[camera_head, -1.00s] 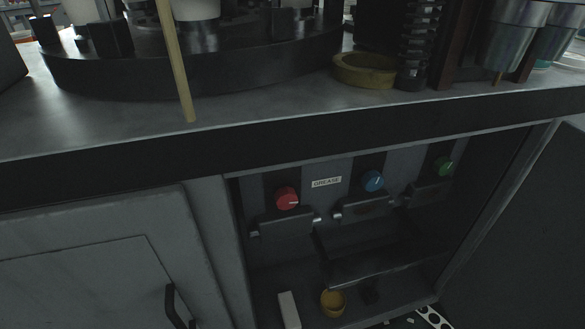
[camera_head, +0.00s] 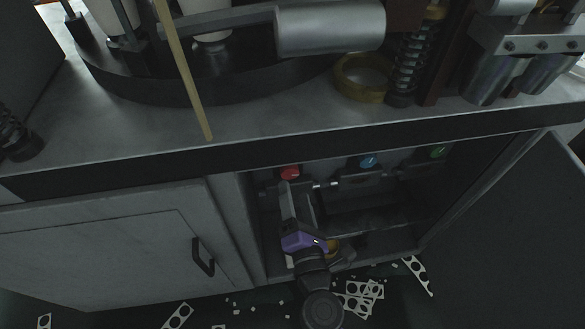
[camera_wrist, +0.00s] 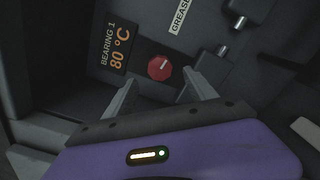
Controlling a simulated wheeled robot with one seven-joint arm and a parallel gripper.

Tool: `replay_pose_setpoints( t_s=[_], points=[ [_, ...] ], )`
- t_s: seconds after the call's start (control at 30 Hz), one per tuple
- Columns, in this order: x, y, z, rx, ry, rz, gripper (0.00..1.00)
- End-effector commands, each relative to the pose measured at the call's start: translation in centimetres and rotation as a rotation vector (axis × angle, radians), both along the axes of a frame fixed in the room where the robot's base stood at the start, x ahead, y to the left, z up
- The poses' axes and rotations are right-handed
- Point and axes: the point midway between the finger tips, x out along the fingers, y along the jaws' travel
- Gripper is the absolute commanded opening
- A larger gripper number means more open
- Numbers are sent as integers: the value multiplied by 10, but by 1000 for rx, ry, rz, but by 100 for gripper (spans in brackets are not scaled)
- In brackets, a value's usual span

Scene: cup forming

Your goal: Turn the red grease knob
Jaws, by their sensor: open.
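The red grease knob (camera_head: 290,173) is on the back panel inside the open cabinet, at its upper left. It also shows in the wrist view (camera_wrist: 160,67) as a red disc with a pale pointer mark. My gripper (camera_head: 288,188) reaches into the cabinet just below the knob. In the wrist view my gripper (camera_wrist: 160,92) has its two fingers spread, with the knob ahead of and between their tips. The fingers appear apart from the knob. A white GREASE label (camera_wrist: 180,15) is next to it.
A blue knob (camera_head: 368,161) and a green knob (camera_head: 438,151) sit to the right. A display (camera_wrist: 116,47) reads "BEARING 1 80 °C". The counter edge (camera_head: 330,135) overhangs above. An open door (camera_head: 520,215) stands at right. Scrap pieces (camera_head: 360,297) lie on the floor.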

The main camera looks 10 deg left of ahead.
Motion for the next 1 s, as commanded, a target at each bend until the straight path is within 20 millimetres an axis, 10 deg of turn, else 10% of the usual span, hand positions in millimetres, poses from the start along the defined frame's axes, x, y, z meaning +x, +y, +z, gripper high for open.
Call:
replay_pose_setpoints(
  t_s=[0.5, 0.87, 1.0],
  points=[
    [65, 18, 1, 4, 0, 0, 65],
    [71, 20, 1, 6, 2, 0, 65],
    [71, 20, 1, 6, 2, 0, 41]
  ],
)
